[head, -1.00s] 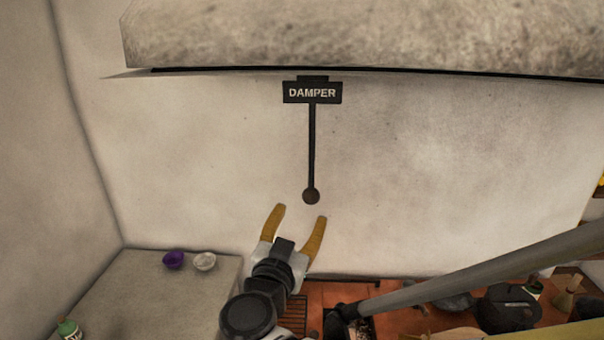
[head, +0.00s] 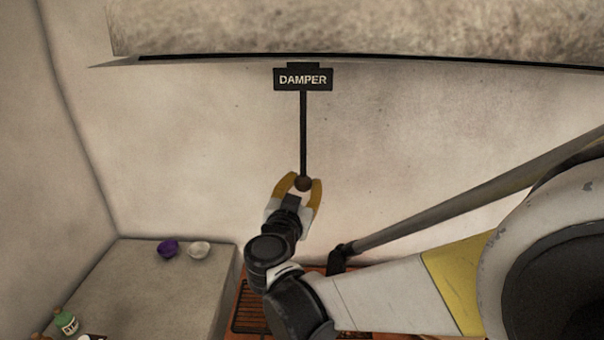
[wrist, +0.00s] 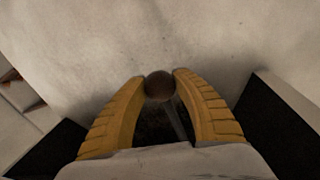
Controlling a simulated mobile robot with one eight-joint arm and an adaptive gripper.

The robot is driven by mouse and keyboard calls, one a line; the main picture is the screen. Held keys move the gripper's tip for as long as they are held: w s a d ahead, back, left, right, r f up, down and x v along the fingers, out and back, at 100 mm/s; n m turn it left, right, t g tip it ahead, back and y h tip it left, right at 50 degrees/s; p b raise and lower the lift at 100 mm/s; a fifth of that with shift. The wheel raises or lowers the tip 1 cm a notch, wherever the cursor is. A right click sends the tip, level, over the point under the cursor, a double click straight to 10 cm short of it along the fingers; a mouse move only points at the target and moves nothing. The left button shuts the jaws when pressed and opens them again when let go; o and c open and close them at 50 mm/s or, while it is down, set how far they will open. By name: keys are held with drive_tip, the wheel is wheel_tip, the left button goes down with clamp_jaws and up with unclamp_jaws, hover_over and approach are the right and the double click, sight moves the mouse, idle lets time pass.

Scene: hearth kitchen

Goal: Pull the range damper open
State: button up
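The range damper is a dark rod (head: 303,130) hanging from a black plate marked DAMPER (head: 303,79) under the hood, with a round dark knob (head: 303,184) at its lower end. My gripper (head: 304,178) is at the knob, its yellow fingers on either side of it. In the wrist view the knob (wrist: 159,86) sits between the fingertips (wrist: 160,80), close to both. A narrow gap seems to show beside the right fingertip, and I cannot tell whether either finger touches the knob.
The stone hood (head: 360,35) overhangs the top of the wall. A grey counter (head: 130,290) at the lower left holds a purple bowl (head: 168,249), a white bowl (head: 199,250) and a green bottle (head: 67,321). A long grey bar (head: 470,197) slants across the right. The wall around the rod is clear.

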clamp_jaws()
wheel_tip(320, 180, down, 8)
drive_tip(key=b, duration=0.6)
drive_tip(key=shift+r+b, duration=0.25)
drive_tip(key=shift+b, duration=0.1)
drive_tip(key=shift+s, duration=0.1)
drive_tip(key=o, duration=0.8)
unclamp_jaws()
drive_tip(key=shift+o, duration=0.2)
drive_tip(key=v, duration=1.2)
